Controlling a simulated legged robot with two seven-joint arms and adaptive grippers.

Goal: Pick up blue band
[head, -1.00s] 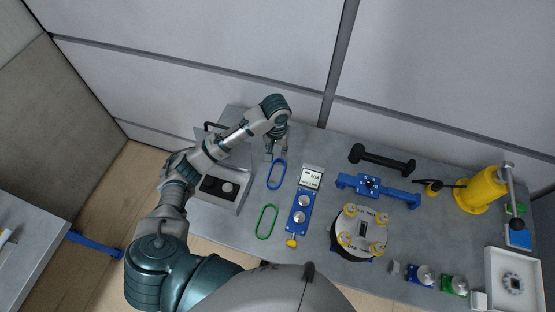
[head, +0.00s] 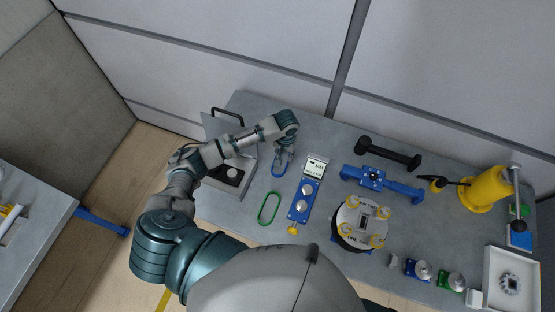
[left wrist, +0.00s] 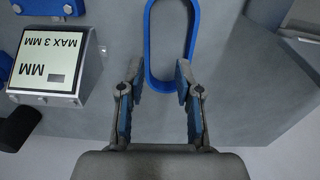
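The blue band (head: 277,174) is a long oval loop lying on the grey table. In the head view its upper part is hidden by my left gripper (head: 284,153), which is right above it. In the left wrist view the blue band (left wrist: 147,42) runs out of the top edge, and its rounded near end sits between the parted fingertips of my left gripper (left wrist: 157,78). The fingers are open and hold nothing. I cannot tell whether they touch the band. My right gripper is not in view.
A green band (head: 268,208) lies just below the blue one. Fixtures and a yellow device (head: 484,190) are further right.

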